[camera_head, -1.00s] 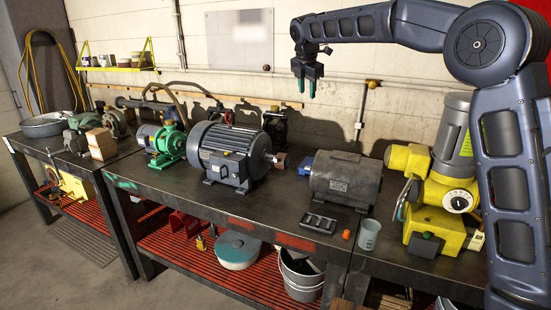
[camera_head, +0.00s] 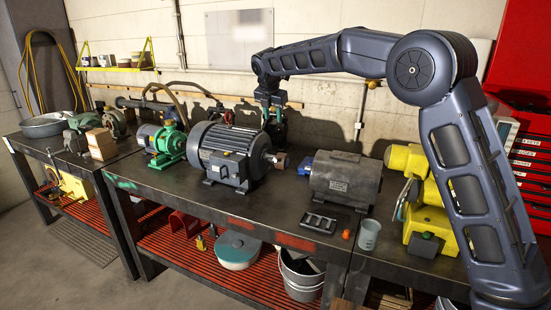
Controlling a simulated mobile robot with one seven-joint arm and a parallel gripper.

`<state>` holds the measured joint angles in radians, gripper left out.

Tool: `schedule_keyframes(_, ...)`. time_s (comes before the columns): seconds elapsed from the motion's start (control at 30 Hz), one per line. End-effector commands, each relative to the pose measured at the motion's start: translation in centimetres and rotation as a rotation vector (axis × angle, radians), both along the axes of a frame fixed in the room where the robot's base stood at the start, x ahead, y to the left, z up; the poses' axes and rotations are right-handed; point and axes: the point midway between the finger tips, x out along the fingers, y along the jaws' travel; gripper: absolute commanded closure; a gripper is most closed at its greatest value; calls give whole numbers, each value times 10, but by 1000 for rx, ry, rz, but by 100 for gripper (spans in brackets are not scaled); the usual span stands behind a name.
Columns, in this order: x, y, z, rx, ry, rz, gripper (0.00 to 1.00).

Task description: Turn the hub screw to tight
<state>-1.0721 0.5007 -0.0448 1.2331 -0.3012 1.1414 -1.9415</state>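The large dark grey motor (camera_head: 226,154) stands on the middle of the bench. A small brownish hub (camera_head: 278,160) sits on its shaft end, facing the gap to the second grey motor (camera_head: 344,180). A blue coupling part (camera_head: 306,163) is on that second motor's shaft. The hub screw is too small to make out. My gripper (camera_head: 272,112) points down above and slightly left of the hub, apart from it. Its fingertips blend into a dark object behind, so their opening is unclear. I see nothing held.
A green pump (camera_head: 166,146) stands left of the large motor. A yellow machine (camera_head: 428,215) stands at right, partly behind my arm. The bench front between the motors is clear.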

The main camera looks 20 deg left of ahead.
Motion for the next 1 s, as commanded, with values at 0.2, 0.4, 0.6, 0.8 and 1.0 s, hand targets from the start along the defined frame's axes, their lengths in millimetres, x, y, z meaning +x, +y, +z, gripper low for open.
schedule_keyframes(0.2,-1,0,-62,-5,1,1,63)
schedule_keyframes(0.4,0,0,-99,-1,0,1,63)
schedule_keyframes(0.6,8,1,-116,-1,-1,-1,63)
schedule_keyframes(0.8,21,4,-148,-3,0,0,63)
schedule_keyframes(1.0,33,7,-177,-2,0,-1,63)
